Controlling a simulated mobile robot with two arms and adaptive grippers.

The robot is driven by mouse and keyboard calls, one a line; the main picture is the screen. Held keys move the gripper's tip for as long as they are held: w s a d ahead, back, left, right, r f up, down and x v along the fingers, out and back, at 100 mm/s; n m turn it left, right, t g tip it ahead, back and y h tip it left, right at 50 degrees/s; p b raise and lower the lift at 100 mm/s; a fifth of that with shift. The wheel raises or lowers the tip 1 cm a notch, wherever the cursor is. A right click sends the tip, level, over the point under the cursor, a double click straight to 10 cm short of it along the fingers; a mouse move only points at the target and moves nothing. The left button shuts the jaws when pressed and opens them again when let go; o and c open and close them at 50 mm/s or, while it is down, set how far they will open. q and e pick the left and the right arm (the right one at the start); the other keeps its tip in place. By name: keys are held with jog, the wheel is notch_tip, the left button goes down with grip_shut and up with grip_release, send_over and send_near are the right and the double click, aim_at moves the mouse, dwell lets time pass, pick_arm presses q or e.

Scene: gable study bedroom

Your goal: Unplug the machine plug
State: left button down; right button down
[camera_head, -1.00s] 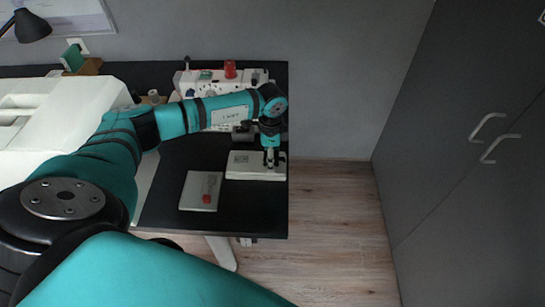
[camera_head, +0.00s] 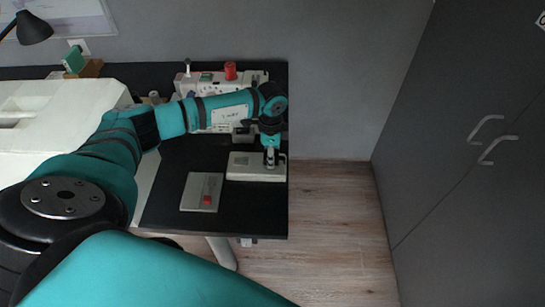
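A white sewing machine (camera_head: 219,88) stands at the back of the black desk, with a red spool on top. My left arm crosses in front of it and hides much of its middle. My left gripper (camera_head: 271,161) points down at the white block (camera_head: 246,167) near the desk's right edge. The gripper is small here, and I cannot tell whether its fingers are open, shut or touching anything. I cannot make out the machine plug; it may be hidden by the arm or gripper. My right gripper is not in view.
A flat white pad (camera_head: 194,189) with a small red piece lies on the black desk (camera_head: 245,215). A desk lamp (camera_head: 33,27) and a wall socket (camera_head: 79,46) are at the back left. Grey wardrobe doors (camera_head: 470,190) stand at the right, beyond open floor.

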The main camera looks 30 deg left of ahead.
pick_arm(q)
jog(key=shift+r+p, duration=2.1)
jog(key=shift+r, duration=0.4)
